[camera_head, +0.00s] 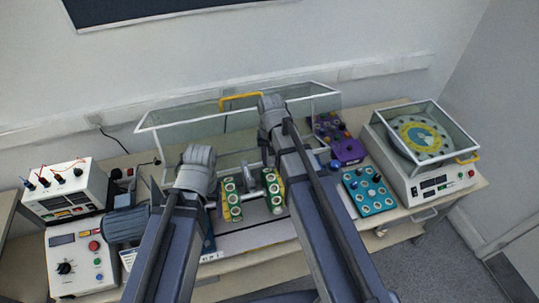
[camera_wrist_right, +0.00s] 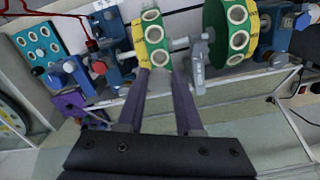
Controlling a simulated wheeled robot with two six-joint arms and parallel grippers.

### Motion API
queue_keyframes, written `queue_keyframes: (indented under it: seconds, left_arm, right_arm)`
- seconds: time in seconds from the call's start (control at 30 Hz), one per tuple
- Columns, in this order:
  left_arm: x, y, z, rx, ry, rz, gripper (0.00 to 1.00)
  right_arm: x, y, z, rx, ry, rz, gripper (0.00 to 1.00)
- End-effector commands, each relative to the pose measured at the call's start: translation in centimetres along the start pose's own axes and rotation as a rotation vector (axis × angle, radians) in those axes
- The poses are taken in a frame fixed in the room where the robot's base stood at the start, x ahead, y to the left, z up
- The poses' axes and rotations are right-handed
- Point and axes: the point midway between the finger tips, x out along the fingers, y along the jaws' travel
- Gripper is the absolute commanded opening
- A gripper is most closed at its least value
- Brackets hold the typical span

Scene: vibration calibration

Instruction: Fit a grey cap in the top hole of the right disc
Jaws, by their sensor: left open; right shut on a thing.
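The right disc (camera_head: 273,188), a green and yellow wheel with pale-rimmed holes around its edge, sits upright on a shaft and shows in the right wrist view (camera_wrist_right: 151,38). The left disc (camera_head: 231,200) is beside it on the same shaft, also in the wrist view (camera_wrist_right: 236,28). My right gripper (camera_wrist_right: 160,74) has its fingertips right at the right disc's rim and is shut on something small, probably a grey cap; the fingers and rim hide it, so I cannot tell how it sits. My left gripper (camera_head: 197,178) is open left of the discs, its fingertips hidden.
A teal tray (camera_head: 369,191) with round caps and a purple box (camera_head: 346,151) stand right of the discs. A clear-lidded machine (camera_head: 422,165) is at far right, white instrument boxes (camera_head: 70,190) at far left. A clear guard with a yellow handle (camera_head: 240,99) stands behind.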

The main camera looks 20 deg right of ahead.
Motion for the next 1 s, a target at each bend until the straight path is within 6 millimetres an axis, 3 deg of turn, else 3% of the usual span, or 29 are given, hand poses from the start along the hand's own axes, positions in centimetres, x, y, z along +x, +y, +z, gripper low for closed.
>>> queue_keyframes:
  seconds: [0.27,0.73,1.0]
  left_arm:
    - [1.2,0.1,-0.1,-0.001,0.000,0.000,0.69]
    - [5.2,0.5,-0.4,-0.005,0.002,0.000,0.69]
    - [5.8,0.5,-0.4,-0.006,0.003,0.000,0.69]
  right_arm:
    - [1.2,0.0,0.0,0.000,0.000,0.000,0.00]
    - [5.2,0.0,0.0,0.000,0.000,0.000,0.00]
    - [5.8,0.0,0.0,0.000,0.000,0.000,0.00]
